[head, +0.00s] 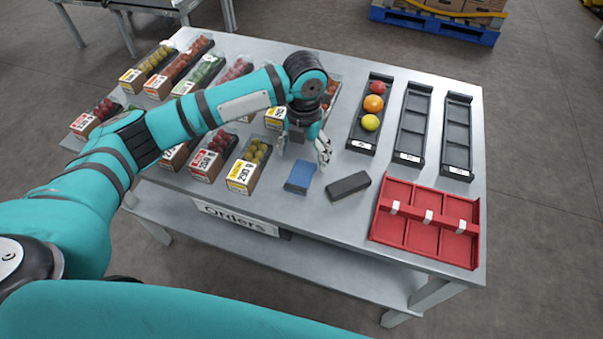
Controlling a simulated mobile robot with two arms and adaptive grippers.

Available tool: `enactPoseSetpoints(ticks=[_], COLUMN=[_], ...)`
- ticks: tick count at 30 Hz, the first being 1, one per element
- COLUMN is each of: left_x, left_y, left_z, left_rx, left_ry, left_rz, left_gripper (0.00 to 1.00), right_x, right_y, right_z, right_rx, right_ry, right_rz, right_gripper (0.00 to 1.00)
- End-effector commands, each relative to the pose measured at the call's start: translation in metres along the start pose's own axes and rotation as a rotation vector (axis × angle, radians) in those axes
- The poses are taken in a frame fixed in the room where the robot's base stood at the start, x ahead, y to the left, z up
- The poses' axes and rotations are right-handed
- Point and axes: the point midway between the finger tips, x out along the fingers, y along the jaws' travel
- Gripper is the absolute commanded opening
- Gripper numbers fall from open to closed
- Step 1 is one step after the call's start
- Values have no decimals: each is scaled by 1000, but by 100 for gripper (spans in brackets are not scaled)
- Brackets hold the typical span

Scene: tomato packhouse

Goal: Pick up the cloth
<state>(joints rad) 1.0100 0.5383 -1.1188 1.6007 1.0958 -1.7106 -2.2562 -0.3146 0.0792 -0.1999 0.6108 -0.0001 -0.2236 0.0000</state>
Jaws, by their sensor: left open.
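The cloth (300,177) appears as a small folded blue piece lying flat near the front edge of the grey table. My left gripper (303,156) is just behind and above it, pointing down. Its fingers are spread and nothing shows between them. It looks apart from the cloth, though the exact height gap is hard to tell. My right gripper is not in view.
A dark grey block (348,186) lies just right of the cloth. A red divided tray (427,259) is at the front right. Black trays (409,157) stand behind it, one holding tomatoes (373,104). Labelled punnets (241,172) fill the left side.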

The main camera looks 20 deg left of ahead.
Motion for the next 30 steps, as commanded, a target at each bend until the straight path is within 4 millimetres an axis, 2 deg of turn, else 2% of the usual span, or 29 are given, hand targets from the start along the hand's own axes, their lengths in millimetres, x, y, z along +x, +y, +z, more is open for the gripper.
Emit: enactPoseSetpoints(ticks=[3,9,18,26,27,30], left_x=[14,27,67,72,72,72], left_y=[0,1,4,4,4,4], left_z=[0,-2,-5,-5,-5,-5], left_rx=[0,0,1,2,2,1], left_ry=[1,2,1,-1,-1,-1], left_rz=[-1,-1,0,-1,0,0], left_gripper=[83,83,83,83,81,68], right_x=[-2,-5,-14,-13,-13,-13], right_y=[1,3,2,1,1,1], right_z=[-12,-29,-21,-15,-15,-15], right_rx=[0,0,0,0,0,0], right_ry=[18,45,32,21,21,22], right_rz=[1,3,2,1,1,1], right_gripper=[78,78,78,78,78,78])
